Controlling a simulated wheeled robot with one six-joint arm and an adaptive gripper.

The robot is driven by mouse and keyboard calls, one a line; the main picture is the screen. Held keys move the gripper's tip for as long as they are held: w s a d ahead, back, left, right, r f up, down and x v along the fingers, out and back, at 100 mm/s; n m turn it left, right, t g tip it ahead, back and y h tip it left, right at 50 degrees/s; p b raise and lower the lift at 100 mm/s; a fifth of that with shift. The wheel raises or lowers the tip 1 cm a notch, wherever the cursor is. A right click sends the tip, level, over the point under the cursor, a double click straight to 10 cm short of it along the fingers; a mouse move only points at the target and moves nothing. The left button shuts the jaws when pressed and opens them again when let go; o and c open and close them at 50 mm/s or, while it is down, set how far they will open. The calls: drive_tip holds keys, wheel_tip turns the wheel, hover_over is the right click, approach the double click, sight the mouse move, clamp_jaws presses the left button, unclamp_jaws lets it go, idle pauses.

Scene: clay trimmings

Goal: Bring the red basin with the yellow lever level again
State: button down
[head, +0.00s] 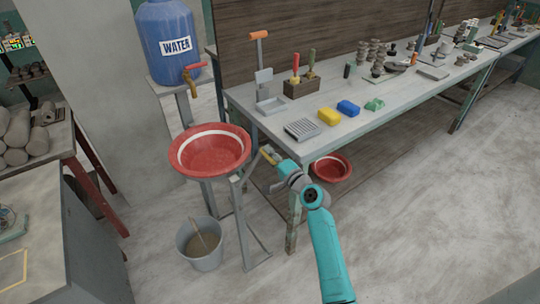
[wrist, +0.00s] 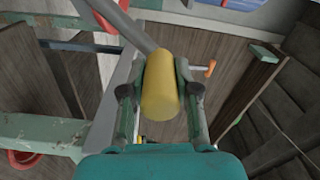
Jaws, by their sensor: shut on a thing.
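The red basin (head: 210,160) with a white band sits on a grey metal stand (head: 242,215) at left centre in the head view. Its rim looks close to level; a small tilt is hard to judge. The yellow lever (head: 266,155) is at the stand's right side, on a grey rod. In the wrist view the yellow lever (wrist: 160,85) lies between both fingers, its rod running to the upper left. My gripper (wrist: 160,100) is shut on the lever; the head view shows my gripper (head: 274,160) there, right of the basin. A red edge (wrist: 107,14) shows at the wrist view's top.
A blue water barrel (head: 168,45) with a tap (head: 192,76) stands behind the basin. A bucket (head: 198,245) is below it. A workbench (head: 365,122) with tools runs to the right; another red basin (head: 331,167) is under it. Floor at right is clear.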

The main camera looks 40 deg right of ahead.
drive_tip(key=c, duration=0.8)
unclamp_jaws()
drive_tip(key=shift+d+f, duration=0.1)
drive_tip(key=shift+f, duration=0.05)
drive_tip(key=shift+c, duration=0.2)
drive_tip(key=s, duration=1.2)
drive_tip(key=s+a+f+n+g+h, duration=0.1)
drive_tip(key=s+a+f+n+g, duration=0.1)
drive_tip(key=s+a+f, duration=0.6)
drive_tip(key=s+a+f+n+g+h, duration=0.1)
drive_tip(key=s+a+f+n, duration=0.3)
drive_tip(key=s, duration=0.6)
drive_tip(key=s+a+r+n, duration=0.3)
drive_tip(key=s, duration=0.4)
drive_tip(key=s+a+r+n+y, duration=0.1)
drive_tip(key=s+a+r+n, duration=0.2)
drive_tip(key=s, duration=0.5)
drive_tip(key=s+a+r+n+y, duration=0.1)
drive_tip(key=s+a+r+n, duration=0.2)
drive_tip(key=s, duration=0.5)
drive_tip(key=shift+s+a+r+n, duration=0.25)
drive_tip(key=shift+r+n, duration=0.25)
drive_tip(key=shift+r, duration=0.15)
